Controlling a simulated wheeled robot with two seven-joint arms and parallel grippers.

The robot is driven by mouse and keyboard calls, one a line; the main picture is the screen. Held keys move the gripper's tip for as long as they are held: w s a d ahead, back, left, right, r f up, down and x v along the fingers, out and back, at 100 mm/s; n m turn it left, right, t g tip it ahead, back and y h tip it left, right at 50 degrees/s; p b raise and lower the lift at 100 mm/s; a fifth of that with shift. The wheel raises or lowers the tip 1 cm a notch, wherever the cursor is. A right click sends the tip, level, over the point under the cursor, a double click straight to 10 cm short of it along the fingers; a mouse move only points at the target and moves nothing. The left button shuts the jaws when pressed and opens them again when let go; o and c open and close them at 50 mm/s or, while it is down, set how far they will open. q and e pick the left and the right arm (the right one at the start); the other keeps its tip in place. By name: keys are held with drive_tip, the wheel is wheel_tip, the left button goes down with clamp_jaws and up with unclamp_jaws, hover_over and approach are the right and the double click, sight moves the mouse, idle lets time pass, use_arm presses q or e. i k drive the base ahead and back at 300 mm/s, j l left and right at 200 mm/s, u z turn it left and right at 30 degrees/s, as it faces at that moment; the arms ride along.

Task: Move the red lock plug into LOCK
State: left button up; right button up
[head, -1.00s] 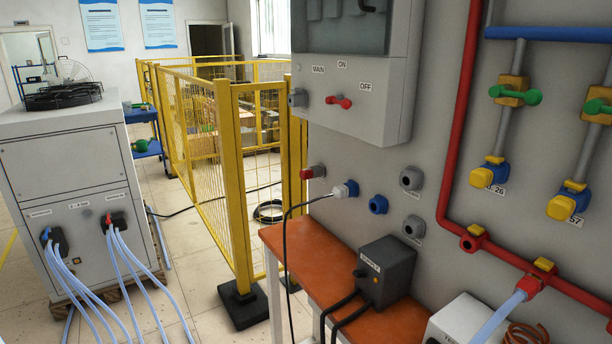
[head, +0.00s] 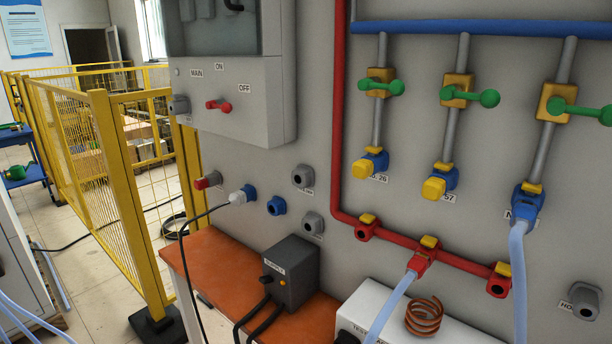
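A red plug (head: 201,183) sits in a grey socket on the grey wall panel, left of a white plug (head: 238,197) with a black cable. I take it for the red lock plug. Two grey round sockets, an upper one (head: 302,177) and a lower one (head: 313,222), are on the panel to its right, with small labels too small to read. I cannot tell which opening is LOCK. A red switch handle (head: 218,106) is on the grey box above, between ON and OFF labels. Neither of my grippers is in view.
An orange bench (head: 205,265) below the sockets holds a dark supply box (head: 290,272). A white tester box (head: 375,305) with a copper coil (head: 424,317) stands right of it. Red and blue pipes with valves cover the right panel. A yellow fence (head: 127,190) stands at left.

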sight(201, 184)
drive_tip(key=i+j+z, duration=0.25)
drive_tip(key=j+z, duration=0.25)
drive_tip(key=i+j+z, duration=0.2)
drive_tip(key=j+z, duration=0.75)
drive_tip(key=j, duration=0.3)
drive_tip(key=j+z, duration=0.5)
drive_tip(key=j, duration=0.15)
drive_tip(key=k+j, duration=0.1)
drive_tip(key=j, duration=0.85)
drive_tip(key=k+j+z, duration=0.1)
drive_tip(key=j, duration=0.4)
drive_tip(key=k+j, duration=0.15)
drive_tip(key=j, duration=0.3)
drive_tip(key=k+j, duration=0.1)
drive_tip(key=j, duration=0.4)
drive_tip(key=k+j+z, duration=0.1)
drive_tip(key=j, duration=0.35)
drive_tip(key=k+j, duration=0.1)
drive_tip(key=j, duration=0.4)
